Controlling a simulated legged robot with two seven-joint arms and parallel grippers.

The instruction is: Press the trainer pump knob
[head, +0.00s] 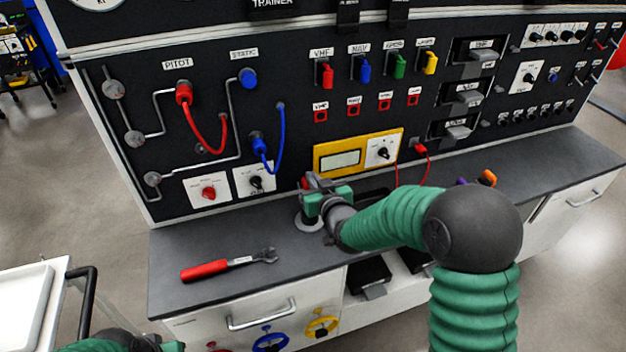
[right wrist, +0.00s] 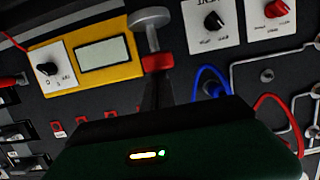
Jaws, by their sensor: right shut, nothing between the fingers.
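The pump stands on the bench, with a round grey base (head: 308,222) and a red knob (head: 304,183) mostly hidden behind my right gripper (head: 311,186). In the right wrist view, which is upside down, the red knob (right wrist: 156,62) sits on a grey post. The dark fingers of my right gripper (right wrist: 156,84) are shut and empty, right at the knob; I cannot tell whether they touch it. My left arm shows only in part at the bottom left of the head view, its gripper (head: 172,346) cut off by the edge.
A yellow meter (head: 340,158) is on the panel behind the gripper. Red hose (head: 195,130) and blue hose (head: 280,140) loop out from the panel at the left. A red-handled wrench (head: 228,264) lies on the bench (head: 180,240). A white cart tray (head: 25,300) stands at the lower left.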

